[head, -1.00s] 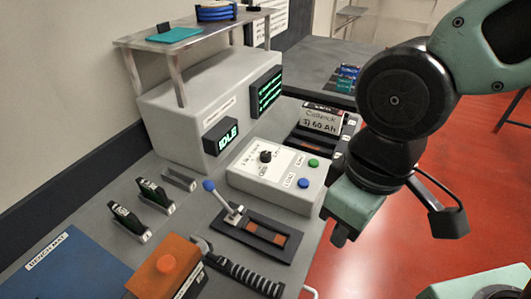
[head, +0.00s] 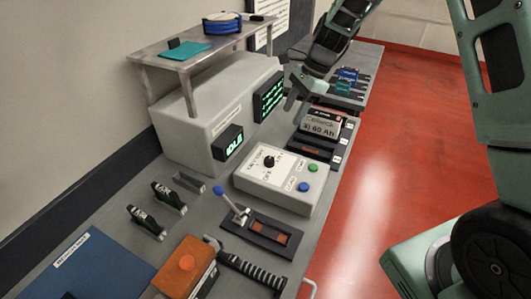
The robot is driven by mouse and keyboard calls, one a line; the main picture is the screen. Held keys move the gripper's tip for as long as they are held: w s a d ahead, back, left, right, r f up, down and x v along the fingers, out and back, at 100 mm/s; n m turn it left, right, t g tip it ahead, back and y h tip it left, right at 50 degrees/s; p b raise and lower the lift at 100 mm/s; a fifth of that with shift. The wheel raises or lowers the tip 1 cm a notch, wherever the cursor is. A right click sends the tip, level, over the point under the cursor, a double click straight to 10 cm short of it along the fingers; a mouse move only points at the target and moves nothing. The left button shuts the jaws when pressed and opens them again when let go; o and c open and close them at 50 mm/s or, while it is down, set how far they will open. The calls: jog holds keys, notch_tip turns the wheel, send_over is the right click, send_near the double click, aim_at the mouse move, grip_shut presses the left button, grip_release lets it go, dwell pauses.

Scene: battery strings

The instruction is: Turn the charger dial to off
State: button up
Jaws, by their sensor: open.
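The charger dial (head: 269,161) is a small black knob on the sloped top of a white control box (head: 252,182), in the middle of the head view. Printed labels surround it, but they are too small to read surely. A green button (head: 312,167) and a blue button (head: 303,187) sit to its right. My gripper (head: 293,100) is above and beyond the box, in front of the tester's green text screen, with its fingers pointing down. It is open, empty and apart from the dial.
A grey unit with an IDLE display (head: 228,142) stands behind the box. A battery (head: 322,121) sits in a bay beyond it. A blue-knobbed lever (head: 232,204) and an orange block (head: 186,268) are nearer. A shelf (head: 200,55) overhangs the unit.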

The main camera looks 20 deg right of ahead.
aim_at(269, 159)
jog(key=p+x, duration=0.4)
jog(key=x, duration=1.2)
jog(key=shift+a+f+p, duration=0.1)
jog(key=shift+f+p, duration=0.25)
jog(key=c, duration=1)
